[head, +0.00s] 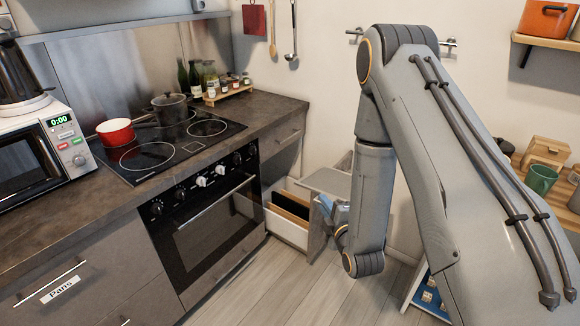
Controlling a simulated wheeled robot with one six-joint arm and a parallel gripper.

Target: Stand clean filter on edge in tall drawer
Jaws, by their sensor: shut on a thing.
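The tall drawer (286,229) stands open low at the right end of the counter, with pale walls. Brown and dark flat boards stand on edge inside it. Its grey front (318,238) faces right. My gripper (331,208) is at the upper outer side of that front, small and partly hidden by my wrist. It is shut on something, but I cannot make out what. A flat grey panel (324,181) lies just above and behind the gripper. I cannot tell whether it touches the gripper or is the clean filter, which I cannot otherwise identify.
The counter holds a stove with a red pan (116,131) and a dark pot (170,107). The oven (213,208) is left of the drawer. A low shelf unit (428,295) and a side table with a green mug (541,179) are at right. The floor before the oven is clear.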

